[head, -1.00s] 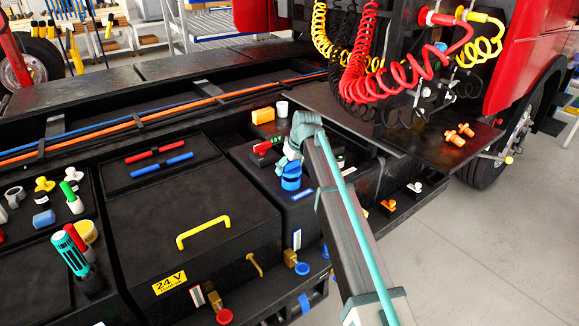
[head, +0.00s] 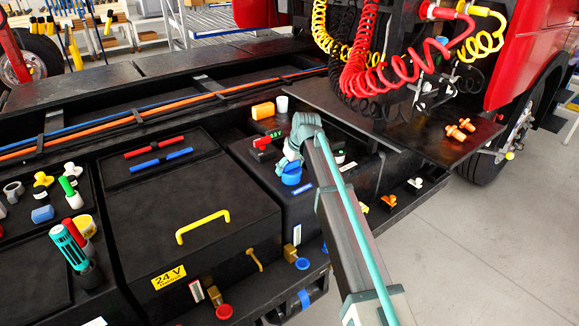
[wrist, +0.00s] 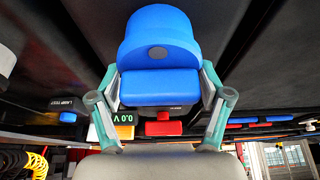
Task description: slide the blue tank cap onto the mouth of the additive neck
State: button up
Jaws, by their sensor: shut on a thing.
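The blue tank cap (wrist: 158,45) fills the upper middle of the wrist view, with a rounded body, a grey dot and a block-like grip. My gripper (wrist: 160,86) is shut on that grip, one finger on each side. In the head view my gripper (head: 290,158) points down over the black box right of the battery cover, with the blue cap (head: 291,175) just under it. I cannot make out the additive neck separately. The cap and gripper hide what lies directly below, so I cannot tell whether the cap touches the neck.
A dark plate (head: 400,130) lies to the right under coiled hoses (head: 372,75). The battery cover with a yellow handle (head: 203,227) is at left.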

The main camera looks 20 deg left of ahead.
jog(key=o, duration=1.2)
jog(key=shift+o, duration=0.2)
jog(key=shift+r, duration=0.1)
jog(key=v, duration=1.2)
